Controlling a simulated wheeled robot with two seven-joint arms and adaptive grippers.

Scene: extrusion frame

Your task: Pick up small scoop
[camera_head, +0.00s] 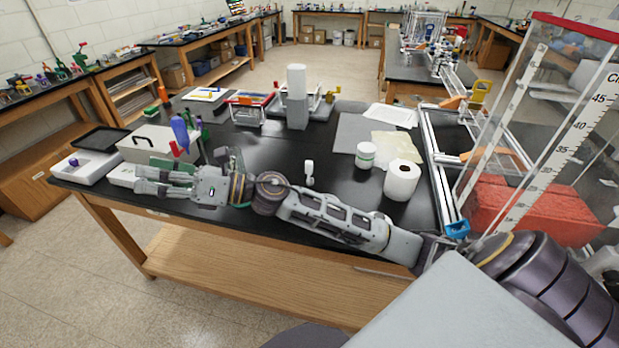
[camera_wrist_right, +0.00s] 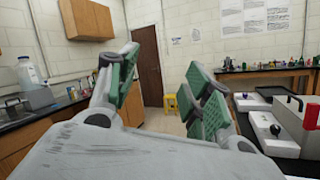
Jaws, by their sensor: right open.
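I cannot pick out a small scoop for certain in either view. A blue item with a rounded upper end (camera_head: 180,133) stands upright at the left of the black table, beside a grey box; I cannot tell if it is the scoop. My right gripper (camera_head: 147,179) reaches across the table's front left edge. Its green-padded fingers stand apart with nothing between them, as the right wrist view (camera_wrist_right: 160,92) also shows. My left gripper is not in view.
Near the right gripper are a grey box (camera_head: 149,150), a white box with a purple knob (camera_head: 90,172) and a black tray (camera_head: 101,138). A paper roll (camera_head: 402,180) and a white jar (camera_head: 366,155) stand at the right.

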